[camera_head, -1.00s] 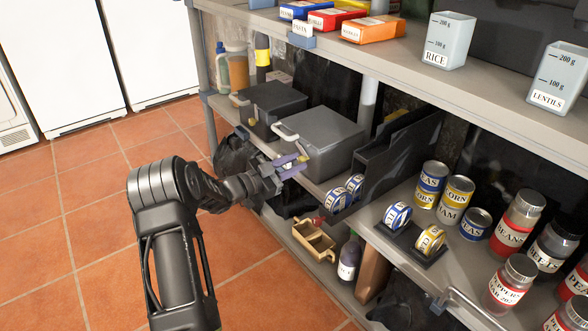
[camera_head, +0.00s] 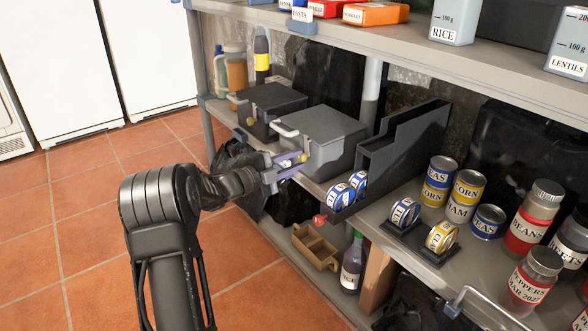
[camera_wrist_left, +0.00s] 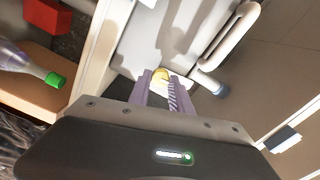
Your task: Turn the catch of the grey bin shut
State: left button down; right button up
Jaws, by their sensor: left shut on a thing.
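The grey bin (camera_head: 322,137) stands on the middle shelf with its lid down and a pale handle (camera_head: 286,131) on its front; the handle also shows in the left wrist view (camera_wrist_left: 227,37). My left gripper (camera_head: 293,160) is at the bin's front, below the handle. In the left wrist view my gripper (camera_wrist_left: 163,84) is shut on the small yellow catch (camera_wrist_left: 162,73), at the ends of its purple fingers. The fingers hide most of the catch, so its exact angle is hard to tell. My right gripper is out of view.
A darker bin (camera_head: 270,104) stands left of the grey bin. A black stepped rack (camera_head: 403,150) stands close on its right, with cans before it. The upper shelf (camera_head: 400,55) overhangs. Below are a wooden caddy (camera_head: 315,247) and a bottle (camera_head: 352,265). The tiled floor in front is open.

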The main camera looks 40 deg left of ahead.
pick_arm(q)
jog(key=shift+f+m+b, duration=0.15)
jog(key=shift+m+b, duration=0.3)
jog(key=shift+m, duration=0.25)
jog(key=c, duration=1.2)
grip_release()
jog(key=shift+o, duration=0.2)
jog(key=shift+s, duration=0.1)
jog(key=p+v, duration=0.2)
jog(key=v, duration=0.5)
jog(key=shift+s, duration=0.3)
jog(key=shift+a, duration=0.15)
